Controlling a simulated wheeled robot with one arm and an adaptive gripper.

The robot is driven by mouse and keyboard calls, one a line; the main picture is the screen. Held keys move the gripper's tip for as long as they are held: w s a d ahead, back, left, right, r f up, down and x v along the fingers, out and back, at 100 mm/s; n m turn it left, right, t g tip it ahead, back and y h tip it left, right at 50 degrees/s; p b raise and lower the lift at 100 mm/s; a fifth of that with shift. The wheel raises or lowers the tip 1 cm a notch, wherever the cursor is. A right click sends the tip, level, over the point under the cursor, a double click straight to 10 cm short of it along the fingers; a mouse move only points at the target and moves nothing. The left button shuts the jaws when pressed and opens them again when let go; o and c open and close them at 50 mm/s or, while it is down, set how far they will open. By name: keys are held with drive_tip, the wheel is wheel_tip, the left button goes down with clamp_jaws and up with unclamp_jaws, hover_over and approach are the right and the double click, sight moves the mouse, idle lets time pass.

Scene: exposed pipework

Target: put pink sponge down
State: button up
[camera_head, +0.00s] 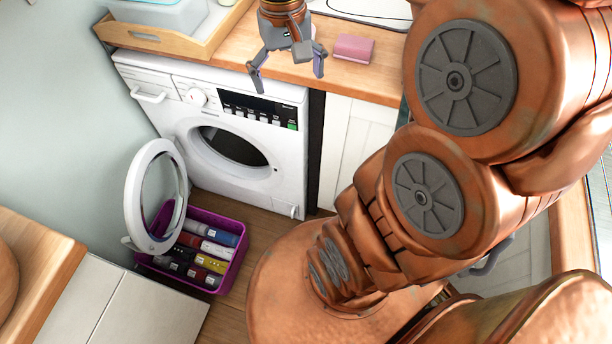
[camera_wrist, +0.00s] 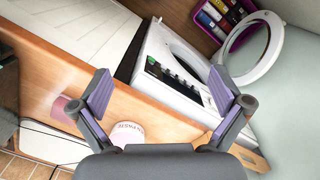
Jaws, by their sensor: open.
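The pink sponge (camera_head: 353,48) lies flat on the wooden countertop, to the right of my gripper (camera_head: 289,72) in the head view. In the wrist view, a pink piece of it (camera_wrist: 60,108) shows at the left, partly hidden by the left finger. My gripper (camera_wrist: 160,88) is open, with its fingers spread wide and nothing between them. It hangs above the counter's front edge, over the washing machine, apart from the sponge.
A pale cup with lettering (camera_wrist: 127,133) stands on the counter close to my gripper. A wooden tray (camera_head: 150,38) is at the back left. The washing machine (camera_head: 215,130) has its round door (camera_head: 155,195) open, above a purple crate (camera_head: 232,268) of bottles.

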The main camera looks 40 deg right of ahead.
drive_tip(key=s+a+f+n, duration=0.1)
drive_tip(key=s+a+f, duration=0.1)
drive_tip(key=s, duration=0.3)
drive_tip(key=s+a+f+n, duration=0.1)
drive_tip(key=s+a+f, duration=0.1)
drive_tip(key=s, duration=0.3)
drive_tip(key=s+a+f+n+g, duration=0.1)
drive_tip(key=s+a+f, duration=0.2)
drive_tip(key=s, duration=0.2)
drive_tip(key=shift+a, duration=0.35)
drive_tip(key=shift+f, duration=0.1)
wheel_tip(320, 180, up, 4)
drive_tip(key=p, duration=0.4)
drive_tip(key=shift+r, duration=0.2)
